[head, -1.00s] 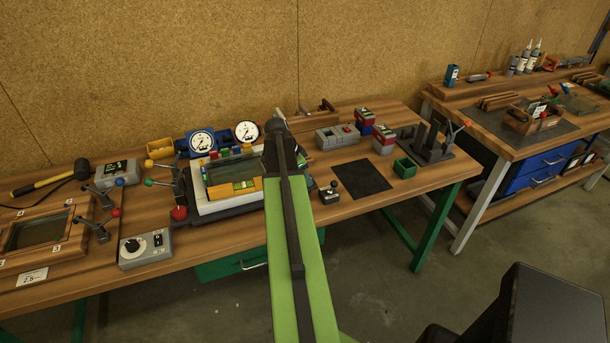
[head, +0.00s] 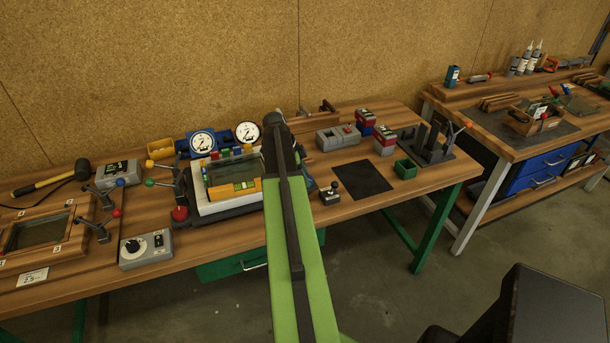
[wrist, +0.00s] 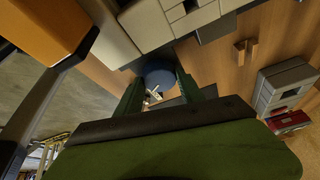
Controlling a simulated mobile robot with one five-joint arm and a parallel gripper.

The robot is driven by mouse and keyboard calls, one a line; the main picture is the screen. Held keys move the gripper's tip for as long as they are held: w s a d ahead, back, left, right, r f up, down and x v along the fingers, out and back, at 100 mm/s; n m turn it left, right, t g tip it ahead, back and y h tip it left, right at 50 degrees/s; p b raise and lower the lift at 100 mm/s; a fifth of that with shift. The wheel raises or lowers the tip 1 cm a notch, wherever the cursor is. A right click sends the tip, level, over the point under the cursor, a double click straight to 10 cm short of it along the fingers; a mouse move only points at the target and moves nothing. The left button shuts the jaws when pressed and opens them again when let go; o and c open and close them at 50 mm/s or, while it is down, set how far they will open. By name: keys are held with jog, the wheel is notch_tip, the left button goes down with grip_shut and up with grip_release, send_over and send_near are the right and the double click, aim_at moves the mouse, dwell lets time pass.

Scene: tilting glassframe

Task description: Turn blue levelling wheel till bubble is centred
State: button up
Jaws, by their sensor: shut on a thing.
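The blue levelling wheel (wrist: 155,72) shows in the wrist view between the two dark green fingers of my gripper (wrist: 158,90), which is shut on it. In the head view my own arm hides the wheel and the fingers. The pale glass frame fixture (head: 208,207) stands on the bench left of my arm. A yellow-orange level (head: 216,192) with a green vial (head: 245,185) lies along its front side. The vial is too small to tell where the bubble sits. Part of the pale fixture (wrist: 150,22) also shows in the wrist view.
Two dial gauges (head: 203,142) stand behind the fixture. A red knob (head: 180,213) and a grey control box (head: 146,248) are at its left.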

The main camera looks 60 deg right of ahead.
jog(key=shift+s, duration=0.2)
jog(key=o, duration=1.4)
jog(key=shift+d, duration=0.1)
jog(key=shift+c, duration=0.2)
jog(key=shift+w, duration=0.1)
jog(key=p+v, duration=1.6)
jog(key=v, duration=0.1)
jog(key=shift+r, duration=0.15)
